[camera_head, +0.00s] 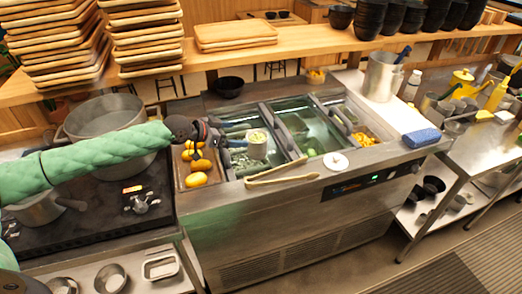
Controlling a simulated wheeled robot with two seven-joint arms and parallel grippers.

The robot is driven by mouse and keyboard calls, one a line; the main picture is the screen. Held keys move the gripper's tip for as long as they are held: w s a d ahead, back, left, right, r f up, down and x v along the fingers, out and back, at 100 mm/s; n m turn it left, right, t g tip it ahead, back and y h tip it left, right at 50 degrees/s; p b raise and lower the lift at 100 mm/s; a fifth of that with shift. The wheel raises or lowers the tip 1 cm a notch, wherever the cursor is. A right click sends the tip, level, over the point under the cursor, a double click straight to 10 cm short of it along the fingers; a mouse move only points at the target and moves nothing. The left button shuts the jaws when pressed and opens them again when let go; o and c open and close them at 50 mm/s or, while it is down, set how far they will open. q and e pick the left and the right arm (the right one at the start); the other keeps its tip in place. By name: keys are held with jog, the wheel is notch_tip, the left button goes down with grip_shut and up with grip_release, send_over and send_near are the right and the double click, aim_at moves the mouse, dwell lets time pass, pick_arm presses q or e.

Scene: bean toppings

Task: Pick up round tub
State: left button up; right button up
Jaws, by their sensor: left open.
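A small round tub (257,147), pale with light contents on top, stands upright in the left glass-lidded well of the steel counter. My left gripper (222,134) comes in from the left on the green-sleeved arm. It is open, above the well's left side, and apart from the tub, just left of it. The dark fingers are small in the picture. My right gripper is not in view.
Yellow items lie in the tray (181,181) beneath my left gripper. Wooden tongs (280,174) and a white disc (335,162) lie along the counter's front. A blue cloth (421,138) and a metal pot (382,77) stand right. A large pot (103,116) sits left.

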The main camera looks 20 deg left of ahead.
aim_at(252, 140)
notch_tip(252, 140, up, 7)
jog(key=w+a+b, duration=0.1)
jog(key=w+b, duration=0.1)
pick_arm(q)
jog(key=f, duration=0.1)
jog(key=w+d+f, duration=0.1)
jog(key=w+f+p, duration=0.1)
jog(key=f, duration=0.1)
jog(key=shift+d, duration=0.4)
jog(key=p+x, duration=0.2)
jog(key=x, duration=0.2)
jog(key=shift+w+r+p, duration=0.15)
jog(key=shift+p, duration=0.2)
jog(key=shift+w+d+f, duration=0.3)
jog(key=shift+w+d, duration=0.05)
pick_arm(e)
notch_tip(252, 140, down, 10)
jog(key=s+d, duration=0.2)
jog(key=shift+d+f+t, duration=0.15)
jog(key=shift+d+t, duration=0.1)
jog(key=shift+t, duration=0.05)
pick_arm(q)
jog(key=c, duration=1)
jog(key=shift+c, duration=0.9)
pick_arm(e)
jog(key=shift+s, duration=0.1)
pick_arm(q)
jog(key=shift+r, duration=0.1)
